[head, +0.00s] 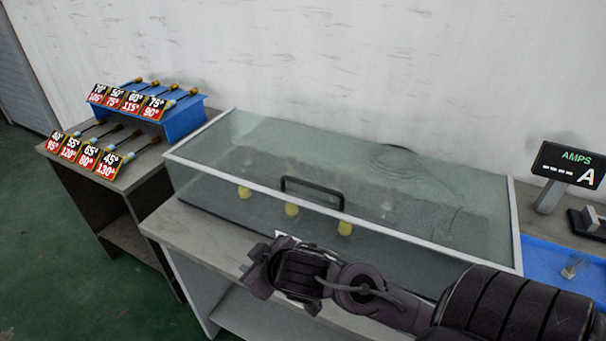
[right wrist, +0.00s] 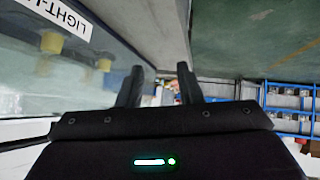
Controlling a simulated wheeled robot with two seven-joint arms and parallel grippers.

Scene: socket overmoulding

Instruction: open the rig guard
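The rig guard (head: 400,215) is a clear box-like cover with a pale metal frame on the bench, and it looks closed. Its black bar handle (head: 312,186) stands at the front edge, left of the middle. My right gripper (head: 258,268) is in front of the guard, below and left of the handle and apart from it. In the right wrist view the gripper's two fingers (right wrist: 158,88) are spread with nothing between them, and the guard's clear front pane (right wrist: 90,75) is to their left. My left gripper is not in view.
Several yellow parts (head: 291,209) show behind the clear pane. A white label (right wrist: 58,16) is on the pane. A side table with a blue rack (head: 186,118) of tagged tools stands left. An AMPS display (head: 569,165) and blue tray (head: 548,262) are at right.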

